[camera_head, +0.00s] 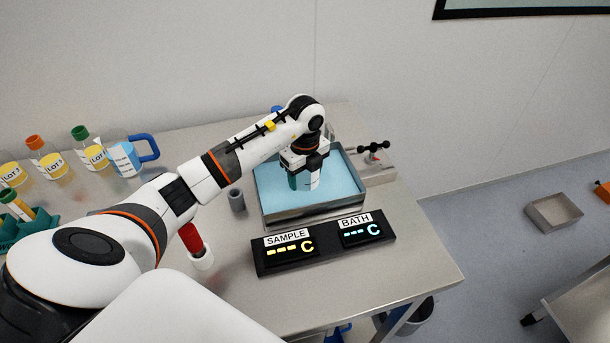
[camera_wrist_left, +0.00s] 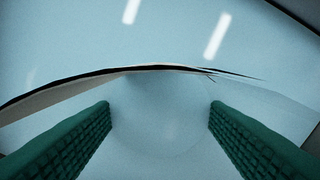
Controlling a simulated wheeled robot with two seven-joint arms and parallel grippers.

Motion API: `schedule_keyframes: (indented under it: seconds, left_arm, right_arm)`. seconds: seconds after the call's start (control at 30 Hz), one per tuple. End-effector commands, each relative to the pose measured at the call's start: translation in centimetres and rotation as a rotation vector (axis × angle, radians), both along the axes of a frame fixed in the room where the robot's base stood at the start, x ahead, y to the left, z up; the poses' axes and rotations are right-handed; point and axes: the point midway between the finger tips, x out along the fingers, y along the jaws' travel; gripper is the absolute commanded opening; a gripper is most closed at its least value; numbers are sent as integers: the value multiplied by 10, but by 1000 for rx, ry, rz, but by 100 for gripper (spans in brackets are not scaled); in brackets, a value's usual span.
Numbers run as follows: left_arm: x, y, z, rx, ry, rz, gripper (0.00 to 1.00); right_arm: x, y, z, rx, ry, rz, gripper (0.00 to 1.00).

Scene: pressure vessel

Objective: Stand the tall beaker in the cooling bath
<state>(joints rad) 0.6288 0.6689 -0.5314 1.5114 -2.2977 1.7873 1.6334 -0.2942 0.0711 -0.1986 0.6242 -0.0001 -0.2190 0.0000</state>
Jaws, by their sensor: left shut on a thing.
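The cooling bath (camera_head: 318,212) is a steel tray of light blue liquid on the bench, below the middle of the head view. My left gripper (camera_head: 303,180) points down over it, with its fingertips low at the blue surface. It is shut on the tall beaker (camera_head: 315,184), of which little more than a white patch shows in the head view. In the left wrist view the clear beaker wall and curved rim (camera_wrist_left: 155,68) lie between the green finger pads (camera_wrist_left: 160,125). The beaker's base is hidden, so I cannot tell whether it touches the bath floor. My right gripper is not in view.
A display (camera_head: 322,243) marked SAMPLE and BATH stands before the bath. A blue-handled jug (camera_head: 124,158), LOT bottles (camera_head: 90,152), a red-topped item (camera_head: 192,238) and a grey cylinder (camera_head: 236,199) stand left. A black-handled fixture (camera_head: 373,158) adjoins the bath's right. Front-right bench is clear.

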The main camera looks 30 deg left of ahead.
Motion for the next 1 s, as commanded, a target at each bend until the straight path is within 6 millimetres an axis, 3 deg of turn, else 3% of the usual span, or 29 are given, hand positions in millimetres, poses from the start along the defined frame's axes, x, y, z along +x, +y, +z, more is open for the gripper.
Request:
schedule_keyframes:
  seconds: [0.07, 0.1, 0.2, 0.47, 0.63, 1.0]
  left_arm:
    - [0, 0, -3, 0, 0, 0, 38]
    - [0, 0, -2, 0, 0, 0, 66]
    - [0, 0, -2, 0, 0, 0, 82]
    - [0, 0, -1, 0, 0, 0, 83]
    - [1, 0, 9, 1, -3, 0, 83]
    - [1, 1, 86, 1, -6, 1, 83]
  right_arm:
    - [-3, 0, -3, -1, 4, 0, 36]
    - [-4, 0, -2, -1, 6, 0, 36]
    - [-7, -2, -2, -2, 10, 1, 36]
    - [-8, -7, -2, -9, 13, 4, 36]
    - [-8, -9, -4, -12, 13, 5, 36]
    - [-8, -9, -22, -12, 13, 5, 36]
